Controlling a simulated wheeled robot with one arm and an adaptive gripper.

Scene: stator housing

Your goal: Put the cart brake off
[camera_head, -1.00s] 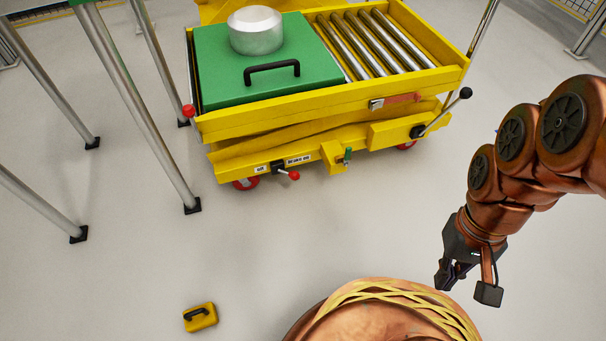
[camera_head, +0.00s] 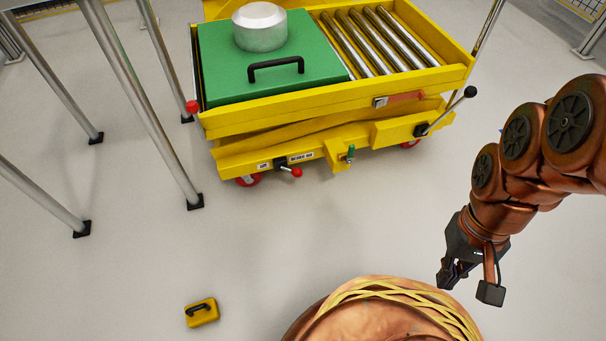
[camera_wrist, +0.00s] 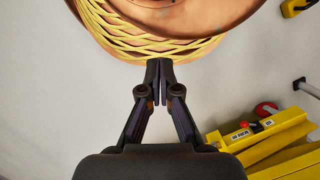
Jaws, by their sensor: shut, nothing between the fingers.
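The yellow cart (camera_head: 350,116) stands at the top centre of the head view, and its corner shows at the lower right of the wrist view (camera_wrist: 280,138). A brake lever with a red knob (camera_head: 297,172) sticks out low on its near side. Two white labels are beside the lever: a small left one (camera_head: 264,166) seems to read OFF, and a right one (camera_head: 301,158) seems to read BRAKE ON.
The cart also carries a black-knobbed lever (camera_head: 470,92), a red ball knob (camera_head: 192,106) and a green-topped pin (camera_head: 350,153). Metal legs (camera_head: 150,110) stand left of the cart. A small yellow case (camera_head: 202,313) lies on the floor. Floor between is clear.

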